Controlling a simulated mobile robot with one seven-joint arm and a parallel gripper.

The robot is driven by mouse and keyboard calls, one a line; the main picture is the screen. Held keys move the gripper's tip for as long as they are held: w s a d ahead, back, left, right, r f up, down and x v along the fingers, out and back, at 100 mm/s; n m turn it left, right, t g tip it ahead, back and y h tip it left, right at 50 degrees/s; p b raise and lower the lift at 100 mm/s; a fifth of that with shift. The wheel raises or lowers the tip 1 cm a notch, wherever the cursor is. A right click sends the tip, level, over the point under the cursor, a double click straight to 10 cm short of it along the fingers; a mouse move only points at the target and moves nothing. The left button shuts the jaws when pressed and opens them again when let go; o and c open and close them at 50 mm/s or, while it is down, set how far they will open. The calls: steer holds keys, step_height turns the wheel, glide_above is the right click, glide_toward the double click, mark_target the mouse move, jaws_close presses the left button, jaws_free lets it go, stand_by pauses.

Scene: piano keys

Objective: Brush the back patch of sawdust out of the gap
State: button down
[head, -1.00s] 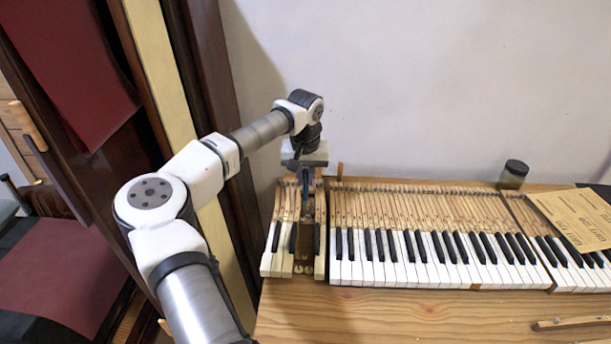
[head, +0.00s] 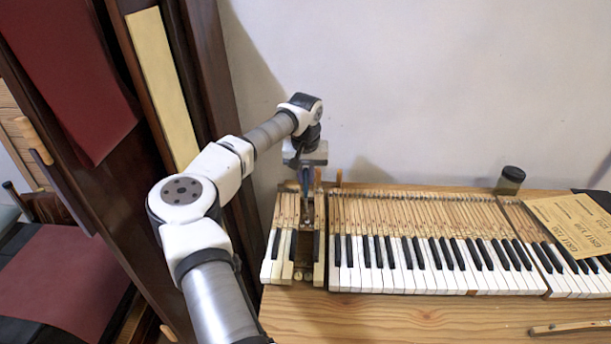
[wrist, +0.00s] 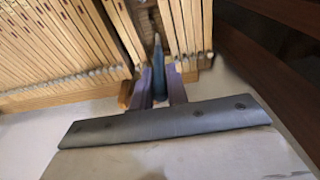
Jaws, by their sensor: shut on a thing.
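My gripper (head: 305,180) points down over the back end of the gap (head: 306,245) in the keyboard's left part. In the wrist view my gripper (wrist: 159,92) is shut on a slim dark blue-grey thing, seemingly the brush (wrist: 158,62), standing upright between the purple-grey fingers. The brush also shows as a dark blue shape in the head view (head: 306,177). Its tip reaches into or just above the gap; I cannot tell if it touches the bottom. The back sawdust patch cannot be made out; the gripper and brush cover that area.
White and black keys (head: 420,265) stand close right of the gap, and a few keys (head: 280,240) stand left of it. A wall rises behind. A small dark jar (head: 510,180) and a tan paper (head: 575,222) lie right.

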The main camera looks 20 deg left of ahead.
steer(key=shift+w+a, duration=0.1)
steer(key=shift+w, duration=0.35)
steer(key=shift+s+d, duration=0.15)
steer(key=shift+s, duration=0.4)
steer(key=shift+s+d, duration=0.15)
steer(key=shift+s, duration=0.5)
steer(key=shift+s+d, duration=0.2)
steer(key=shift+s, duration=0.3)
steer(key=shift+s+d, duration=0.15)
steer(key=shift+s, duration=0.35)
steer(key=shift+w, duration=0.1)
steer(key=shift+w+a+f+p, duration=0.1)
steer(key=shift+w+a+p, duration=0.1)
steer(key=shift+w, duration=0.5)
steer(key=shift+w+a+p, duration=0.25)
steer(key=shift+w, duration=0.4)
steer(key=shift+w+a+f+p, duration=0.1)
steer(key=shift+w+a+p, duration=0.1)
steer(key=shift+w, duration=0.5)
steer(key=shift+r, duration=0.15)
